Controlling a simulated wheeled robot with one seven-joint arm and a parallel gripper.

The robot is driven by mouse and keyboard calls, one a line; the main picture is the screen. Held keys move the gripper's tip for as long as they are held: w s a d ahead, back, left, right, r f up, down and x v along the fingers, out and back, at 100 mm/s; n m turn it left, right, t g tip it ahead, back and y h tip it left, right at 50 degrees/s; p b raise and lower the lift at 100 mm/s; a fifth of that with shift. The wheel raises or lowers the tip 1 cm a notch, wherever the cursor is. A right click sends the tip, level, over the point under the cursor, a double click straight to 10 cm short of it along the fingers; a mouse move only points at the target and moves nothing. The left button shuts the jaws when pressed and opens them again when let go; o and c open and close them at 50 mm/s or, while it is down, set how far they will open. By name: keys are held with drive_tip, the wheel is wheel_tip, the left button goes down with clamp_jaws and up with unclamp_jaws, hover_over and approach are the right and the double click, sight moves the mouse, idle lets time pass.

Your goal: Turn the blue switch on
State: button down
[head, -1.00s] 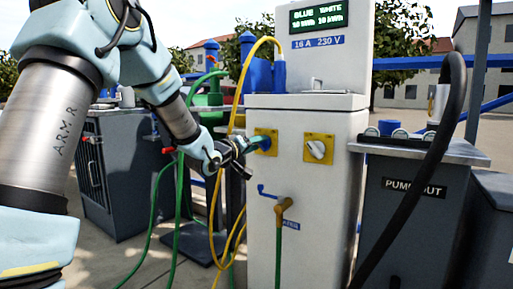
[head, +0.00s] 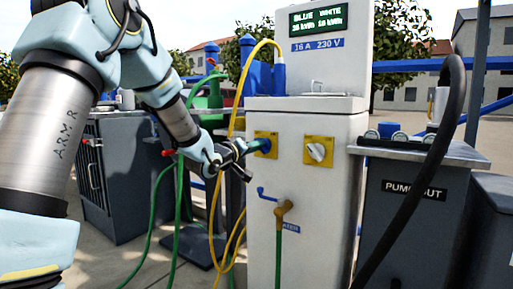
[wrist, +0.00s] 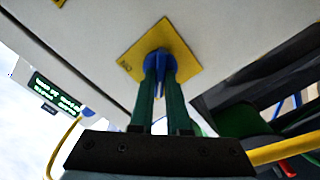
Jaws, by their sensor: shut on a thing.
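The blue switch (head: 265,144) is a round knob on a yellow plate on the front of the white pedestal. The plate and the blue knob also show in the wrist view (wrist: 159,57). My gripper (head: 250,147) reaches the knob from the left. In the wrist view its two dark green fingers (wrist: 160,76) are shut on the knob, one on each side. The fingers hide part of the knob, and I cannot tell which setting it is at.
A white switch (head: 316,152) on its own yellow plate sits right of the blue one. A tap (head: 283,208) is below. A yellow cable (head: 233,98) and green hose (head: 181,190) hang near my arm. A pump-out cabinet (head: 415,215) with a black hose stands at right.

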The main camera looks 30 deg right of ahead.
drive_tip(key=shift+m, duration=0.4)
drive_tip(key=shift+s+f+m+b, duration=0.15)
drive_tip(key=shift+m+b, duration=1.45)
drive_tip(key=shift+m, duration=2.65)
drive_tip(key=shift+s+r+m+b, duration=0.1)
drive_tip(key=shift+m+b, duration=1.5)
drive_tip(key=shift+m, duration=2.65)
drive_tip(key=c, duration=0.9)
unclamp_jaws()
drive_tip(key=shift+d, duration=0.1)
